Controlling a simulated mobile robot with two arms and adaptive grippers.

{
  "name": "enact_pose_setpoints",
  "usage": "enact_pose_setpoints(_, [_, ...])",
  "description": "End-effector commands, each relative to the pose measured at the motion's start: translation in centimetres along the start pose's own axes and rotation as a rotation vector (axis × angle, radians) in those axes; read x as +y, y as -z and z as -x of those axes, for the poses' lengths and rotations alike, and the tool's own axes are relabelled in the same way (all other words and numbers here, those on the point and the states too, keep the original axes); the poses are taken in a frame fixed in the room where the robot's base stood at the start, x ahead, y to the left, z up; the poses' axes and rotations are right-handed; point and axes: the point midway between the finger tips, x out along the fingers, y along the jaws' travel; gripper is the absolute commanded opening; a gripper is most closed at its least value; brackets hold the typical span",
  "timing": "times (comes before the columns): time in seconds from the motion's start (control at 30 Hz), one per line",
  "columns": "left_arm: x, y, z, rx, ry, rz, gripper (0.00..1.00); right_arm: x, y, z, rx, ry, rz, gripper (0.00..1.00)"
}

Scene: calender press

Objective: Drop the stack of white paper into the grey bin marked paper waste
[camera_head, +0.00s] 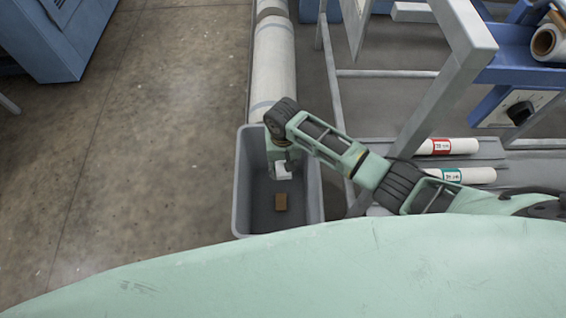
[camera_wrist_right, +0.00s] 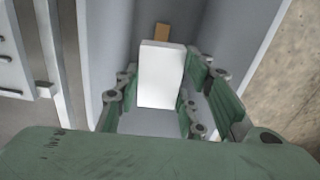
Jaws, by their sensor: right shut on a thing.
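The white paper stack (camera_wrist_right: 161,75) is between the fingers of my right gripper (camera_wrist_right: 160,100), which is shut on it. In the head view the stack (camera_head: 283,170) shows as a small white block below my right gripper (camera_head: 282,163). The grey bin (camera_head: 243,190) stands on the floor under the gripper, and the stack is over its opening. I cannot tell how deep the stack is in the bin. The bin's marking is not visible. My left gripper is not in view.
A brown block (camera_head: 281,202) lies in the bin and shows in the wrist view (camera_wrist_right: 162,32). A large pale roll (camera_head: 273,65) lies behind the bin. A metal frame (camera_head: 440,95) and white rolls (camera_head: 448,146) are at the right.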

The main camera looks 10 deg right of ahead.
Motion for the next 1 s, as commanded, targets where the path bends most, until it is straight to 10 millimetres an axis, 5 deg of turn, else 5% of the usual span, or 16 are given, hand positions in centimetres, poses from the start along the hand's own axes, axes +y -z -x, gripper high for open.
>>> enact_pose_setpoints(0.07, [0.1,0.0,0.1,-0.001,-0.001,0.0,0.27,0.0,0.0,0.1,0.0,0.0,0.0,0.19])
enact_pose_setpoints(0.1, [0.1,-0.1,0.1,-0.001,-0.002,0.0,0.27,0.0,0.0,0.1,0.0,0.0,0.0,0.39])
enact_pose_setpoints(0.33, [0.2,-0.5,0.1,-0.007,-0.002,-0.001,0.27,0.0,0.0,0.1,0.0,0.0,0.0,0.59])
enact_pose_setpoints(0.67, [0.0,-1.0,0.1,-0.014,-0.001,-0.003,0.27,0.0,0.0,0.3,0.0,0.0,0.0,0.59])
enact_pose_setpoints(1.0, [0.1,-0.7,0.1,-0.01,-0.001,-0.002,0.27,0.0,0.1,5.3,0.003,0.002,0.0,0.59])
